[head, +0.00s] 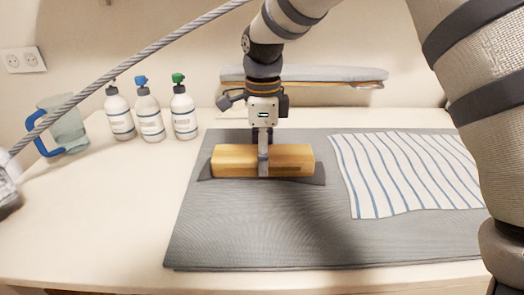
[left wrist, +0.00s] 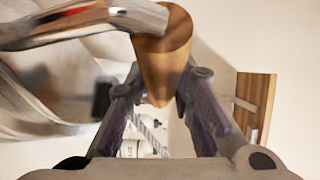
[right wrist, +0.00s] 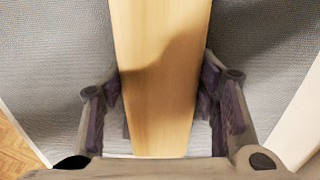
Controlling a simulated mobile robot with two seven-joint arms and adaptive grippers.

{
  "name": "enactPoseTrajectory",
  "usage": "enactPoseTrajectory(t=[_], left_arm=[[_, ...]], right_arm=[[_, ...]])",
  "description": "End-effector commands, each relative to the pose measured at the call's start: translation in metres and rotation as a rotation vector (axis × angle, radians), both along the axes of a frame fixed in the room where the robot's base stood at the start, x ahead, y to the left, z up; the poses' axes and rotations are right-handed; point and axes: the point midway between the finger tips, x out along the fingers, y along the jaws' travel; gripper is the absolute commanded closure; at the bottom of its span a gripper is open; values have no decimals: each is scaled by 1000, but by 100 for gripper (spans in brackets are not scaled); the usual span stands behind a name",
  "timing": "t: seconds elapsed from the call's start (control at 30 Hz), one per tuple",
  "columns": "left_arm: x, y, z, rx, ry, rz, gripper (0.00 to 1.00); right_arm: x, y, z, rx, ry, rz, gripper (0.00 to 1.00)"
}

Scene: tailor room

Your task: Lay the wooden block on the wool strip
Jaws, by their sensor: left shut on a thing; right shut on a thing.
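The wooden block (head: 232,160) lies lengthwise across the dark grey wool strip (head: 310,174) in the head view. The strip shows past both block ends and along its front edge. I cannot tell whether the block presses fully on it. My right gripper (head: 263,156) is shut on the block's middle from above. In the right wrist view the block (right wrist: 158,60) runs between the fingers (right wrist: 160,98). My left gripper (left wrist: 157,95) is shut on a brown tapered handle (left wrist: 165,55) of a metallic object, partly out of frame.
A grey mat (head: 250,225) lies under the strip. A striped cloth (head: 405,175) is at right. Several pump bottles (head: 150,115) and a blue-handled jug (head: 65,130) stand at back left. A sleeve board (head: 330,77) is behind. A grey cable (head: 120,63) crosses upper left. The left front table is clear.

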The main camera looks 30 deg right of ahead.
Motion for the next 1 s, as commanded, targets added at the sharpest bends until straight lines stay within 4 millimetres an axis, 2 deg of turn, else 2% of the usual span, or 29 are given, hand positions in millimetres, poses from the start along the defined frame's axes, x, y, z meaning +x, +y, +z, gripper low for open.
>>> enactPoseTrajectory(t=[0.03,0.23,0.27,0.47,0.5,0.6,0.9,1.0], left_arm=[[0,0,11,1,-21,-1,100],[0,0,11,1,-22,-1,100],[0,0,11,1,-22,-1,100],[0,0,10,0,-20,-1,100],[0,0,10,0,-20,-1,100],[0,0,10,0,-20,-1,100],[0,0,12,1,-22,-1,100],[1,0,8,0,-18,-1,100]], right_arm=[[0,0,2,0,-6,0,91],[0,0,-4,0,-4,1,91],[0,0,-5,0,-2,0,98],[-2,0,-12,1,5,-1,100],[-2,0,-13,1,8,-1,44],[-2,0,-12,0,6,-1,25],[-1,0,-8,0,-1,0,25],[0,0,-1,1,-4,1,25]])
